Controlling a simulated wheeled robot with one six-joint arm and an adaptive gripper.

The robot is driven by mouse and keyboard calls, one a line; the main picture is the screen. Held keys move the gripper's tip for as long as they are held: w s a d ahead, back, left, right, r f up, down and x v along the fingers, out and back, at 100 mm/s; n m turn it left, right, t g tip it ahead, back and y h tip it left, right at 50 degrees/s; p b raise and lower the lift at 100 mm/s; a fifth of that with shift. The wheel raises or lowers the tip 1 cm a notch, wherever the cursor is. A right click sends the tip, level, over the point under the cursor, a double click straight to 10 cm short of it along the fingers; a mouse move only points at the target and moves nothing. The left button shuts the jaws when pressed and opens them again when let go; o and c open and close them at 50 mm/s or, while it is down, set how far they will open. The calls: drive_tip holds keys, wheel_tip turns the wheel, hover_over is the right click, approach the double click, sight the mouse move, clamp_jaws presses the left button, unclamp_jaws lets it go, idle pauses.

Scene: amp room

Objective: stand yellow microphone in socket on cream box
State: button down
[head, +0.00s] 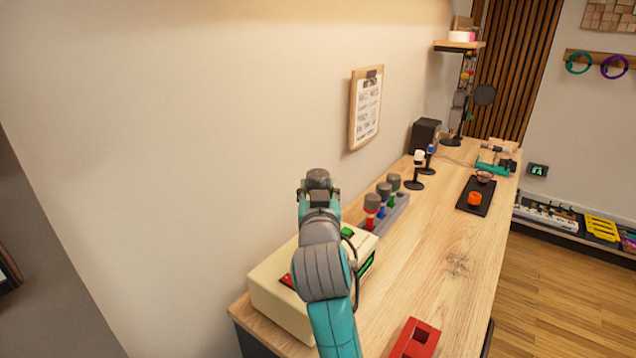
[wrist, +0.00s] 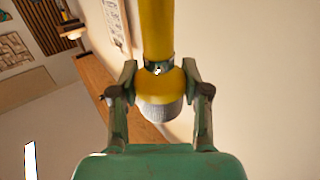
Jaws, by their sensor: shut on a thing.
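The yellow microphone (wrist: 157,38) is in my gripper (wrist: 160,98) in the wrist view. My gripper is shut on it near its grey mesh head (wrist: 160,111), with the yellow handle running up out of the picture. The cream box (head: 273,293) stands at the near left end of the desk in the head view. A red patch (head: 287,281) and a green patch (head: 347,233) show on its top. My arm and gripper (head: 318,185) are in front of and above the box. They hide part of its top, and I cannot make out the socket.
A grey rack (head: 390,212) with several coloured microphones stands behind the box. A red block (head: 415,339) lies at the desk's front. A black tray (head: 475,196) holds an orange item. The middle of the desk (head: 440,240) is clear. The wall is close on the left.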

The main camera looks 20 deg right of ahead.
drive_tip(key=shift+f, duration=3)
drive_tip(key=shift+c, duration=2.3)
unclamp_jaws()
drive_tip(key=shift+f, duration=0.1)
drive_tip(key=v, duration=1.2)
drive_tip(key=shift+a, duration=0.1)
